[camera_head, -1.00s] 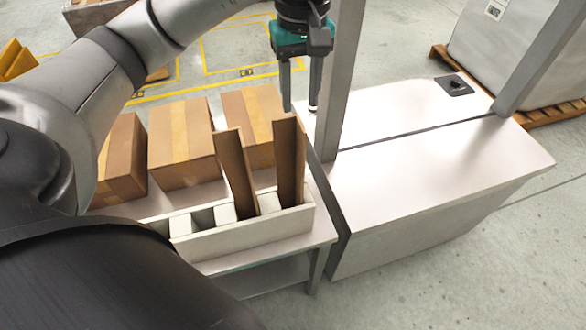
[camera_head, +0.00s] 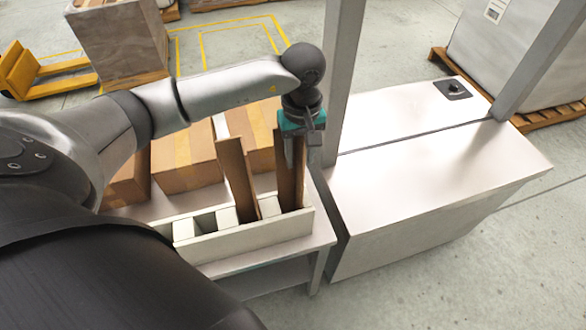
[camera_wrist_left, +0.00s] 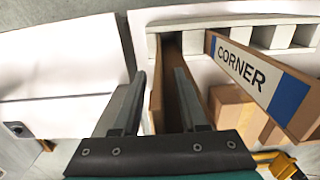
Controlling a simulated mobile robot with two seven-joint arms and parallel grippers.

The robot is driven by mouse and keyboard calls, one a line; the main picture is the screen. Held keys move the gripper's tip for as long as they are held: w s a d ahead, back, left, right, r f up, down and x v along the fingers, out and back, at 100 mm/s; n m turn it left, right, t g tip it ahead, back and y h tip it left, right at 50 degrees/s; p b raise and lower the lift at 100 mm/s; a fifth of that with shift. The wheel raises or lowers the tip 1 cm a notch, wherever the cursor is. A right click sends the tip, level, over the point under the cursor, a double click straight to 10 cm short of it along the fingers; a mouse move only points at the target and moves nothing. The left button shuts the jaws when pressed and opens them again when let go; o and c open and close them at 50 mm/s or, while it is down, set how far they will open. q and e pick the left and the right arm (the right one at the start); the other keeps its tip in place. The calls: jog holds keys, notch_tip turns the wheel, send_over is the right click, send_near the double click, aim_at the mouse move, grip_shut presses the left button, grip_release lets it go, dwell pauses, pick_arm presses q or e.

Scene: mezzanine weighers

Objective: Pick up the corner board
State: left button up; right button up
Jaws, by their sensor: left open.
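Two tall brown boards stand upright in a white slotted rack (camera_head: 250,238). The right-hand board (camera_head: 291,185), an angled profile, stands in the rack's right end slot; it also shows in the left wrist view (camera_wrist_left: 171,62). The other board (camera_head: 238,180) leans slightly; in the left wrist view it bears a white and blue label reading CORNER (camera_wrist_left: 262,78). My left gripper (camera_head: 293,155) is open, pointing down at the top of the right-hand board. In the left wrist view its fingers (camera_wrist_left: 160,78) lie on either side of that board; contact cannot be told. My right gripper is out of view.
Cardboard boxes (camera_head: 182,160) stand just behind the rack on the same bench. A grey upright post (camera_head: 341,80) rises close right of my left gripper. A white cabinet (camera_head: 430,190) with a mostly bare top stands to the right.

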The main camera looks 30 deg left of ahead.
pick_arm(q)
jog(key=shift+f, duration=0.45)
jog(key=shift+c, duration=0.2)
grip_shut()
dwell(0.9)
